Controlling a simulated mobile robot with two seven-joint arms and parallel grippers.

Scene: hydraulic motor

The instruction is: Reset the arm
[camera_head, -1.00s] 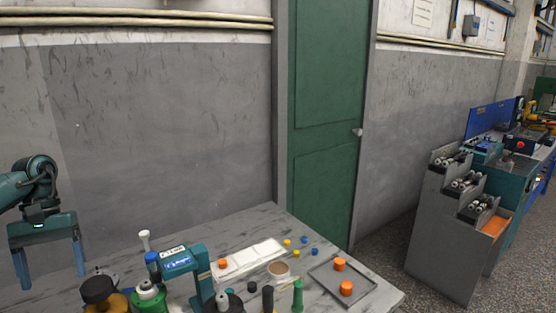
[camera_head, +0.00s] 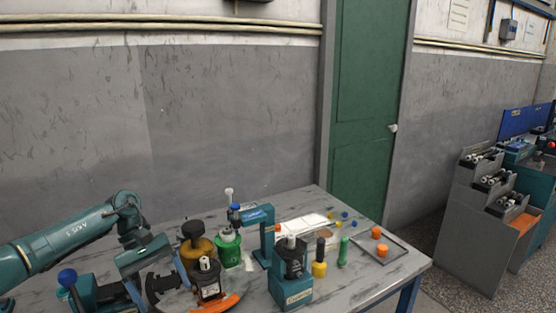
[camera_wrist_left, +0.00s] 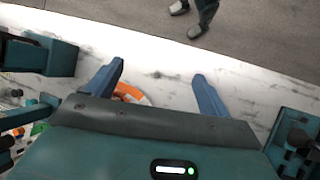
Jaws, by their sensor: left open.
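My left arm comes in from the left in the head view, and its left gripper (camera_head: 163,288) is low over the left part of the table. Its two blue fingers are apart and point down. In the left wrist view the left gripper (camera_wrist_left: 158,74) is open, with bare table top between the fingertips. An orange curved part (camera_wrist_left: 130,93) lies near one finger there. It also shows in the head view (camera_head: 222,304), beside the gripper. My right gripper is in neither view.
On the grey table (camera_head: 395,290) stand a teal fixture (camera_head: 291,288), a yellow-and-black pot (camera_head: 198,250), a green container (camera_head: 229,248) and a blue-knobbed press (camera_head: 75,288). A tray (camera_head: 398,252) holds orange pieces at the right. A green door (camera_head: 360,110) is behind.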

